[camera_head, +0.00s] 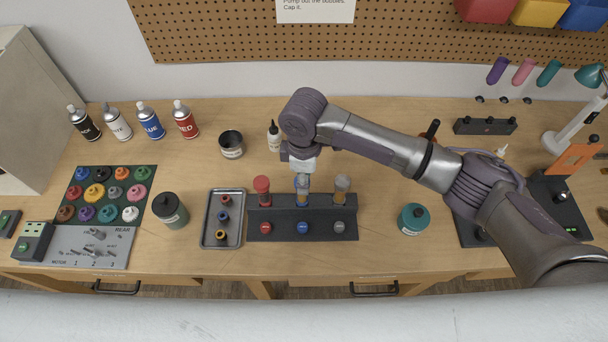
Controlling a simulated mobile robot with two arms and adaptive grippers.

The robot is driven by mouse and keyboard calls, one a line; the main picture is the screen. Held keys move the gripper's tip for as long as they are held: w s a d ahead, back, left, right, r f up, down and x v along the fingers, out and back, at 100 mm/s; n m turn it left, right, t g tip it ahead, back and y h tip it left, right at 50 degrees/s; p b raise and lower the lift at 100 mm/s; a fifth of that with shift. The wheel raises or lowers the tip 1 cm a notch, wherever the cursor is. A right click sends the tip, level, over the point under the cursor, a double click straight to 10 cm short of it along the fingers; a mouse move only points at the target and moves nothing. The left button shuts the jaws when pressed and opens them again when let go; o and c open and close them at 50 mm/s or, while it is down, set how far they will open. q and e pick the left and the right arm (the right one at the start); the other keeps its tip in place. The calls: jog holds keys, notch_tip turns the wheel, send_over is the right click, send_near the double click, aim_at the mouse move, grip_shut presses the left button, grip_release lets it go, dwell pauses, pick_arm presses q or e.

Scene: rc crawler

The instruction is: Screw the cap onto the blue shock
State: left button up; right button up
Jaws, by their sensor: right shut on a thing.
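A black stand (262,231) holds three upright shocks in a row. The blue shock (302,199) is in the middle, above a blue dot, with amber fluid in its body. My right gripper (302,177) points down directly over it and is shut on a blue cap (302,184) at the shock's top. The fingers hide most of the cap, so I cannot tell how far it is seated. The red shock (262,196) on the left has a red top. The grey shock (341,193) is on the right. My left gripper is not in view.
A teal jar (413,219) stands to the right and a dark jar (170,210) farther left. A white dropper bottle (273,138) and an open black pot (231,144) stand behind.

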jog(key=m, duration=0.4)
jog(key=shift+s, duration=0.1)
jog(key=shift+m, duration=0.3)
jog(key=m, duration=0.3)
jog(key=shift+s+a, duration=0.1)
jog(key=shift+a, duration=0.05)
jog(key=shift+m, duration=0.4)
jog(key=m, duration=0.4)
